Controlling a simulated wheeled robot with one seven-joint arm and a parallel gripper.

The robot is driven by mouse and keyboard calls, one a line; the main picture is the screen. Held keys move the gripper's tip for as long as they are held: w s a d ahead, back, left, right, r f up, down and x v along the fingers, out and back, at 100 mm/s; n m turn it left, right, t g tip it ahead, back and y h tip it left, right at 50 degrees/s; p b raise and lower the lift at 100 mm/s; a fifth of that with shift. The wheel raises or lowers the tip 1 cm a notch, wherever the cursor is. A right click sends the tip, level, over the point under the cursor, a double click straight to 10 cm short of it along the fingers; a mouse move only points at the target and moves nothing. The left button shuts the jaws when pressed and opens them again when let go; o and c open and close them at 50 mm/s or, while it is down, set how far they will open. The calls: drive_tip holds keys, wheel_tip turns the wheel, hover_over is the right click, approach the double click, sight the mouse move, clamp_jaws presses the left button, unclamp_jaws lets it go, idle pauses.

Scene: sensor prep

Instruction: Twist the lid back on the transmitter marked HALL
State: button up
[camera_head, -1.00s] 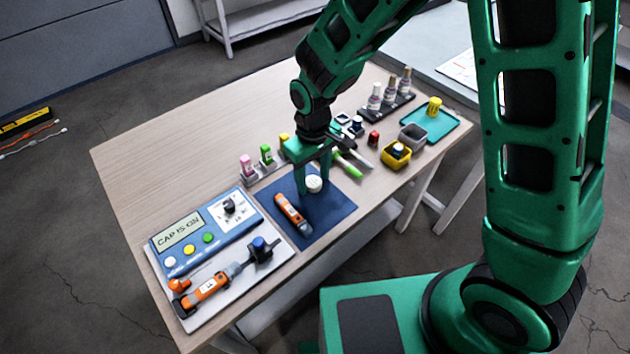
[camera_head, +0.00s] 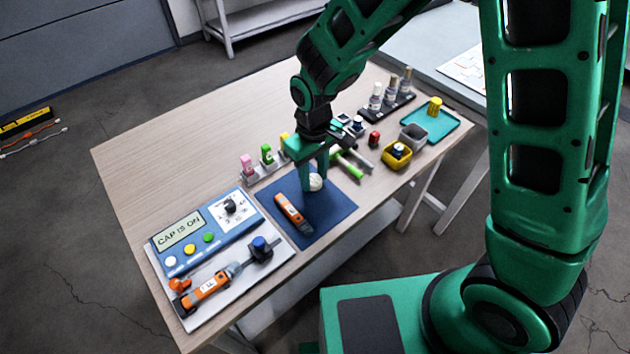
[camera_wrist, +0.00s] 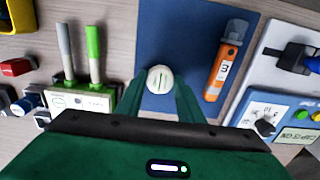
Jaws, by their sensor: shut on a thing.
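A small white round piece (camera_head: 315,182) with green marks on its top, which looks like a lid, is at the blue mat (camera_head: 332,208). My gripper (camera_wrist: 161,88) points down and is shut on this white piece, which shows between the fingertips in the wrist view (camera_wrist: 160,78). I cannot tell whether it rests on something below. An orange device (camera_head: 292,213) with a white label and a grey end lies on the mat beside it. Another orange device (camera_head: 207,288) lies in the light grey tray at the left. I cannot read HALL on either one.
A blue panel (camera_head: 190,243) reads "CAP IS ON" and has a dial and buttons. Pink, green and yellow bottles (camera_head: 266,154) stand behind the mat. A holder with green and grey sticks (camera_wrist: 80,95), a yellow bin (camera_head: 396,155) and a teal tray (camera_head: 445,125) are rightward. The table's far left is clear.

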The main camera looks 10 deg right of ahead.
drive_tip(key=shift+r, duration=2.1)
drive_tip(key=shift+s, duration=0.15)
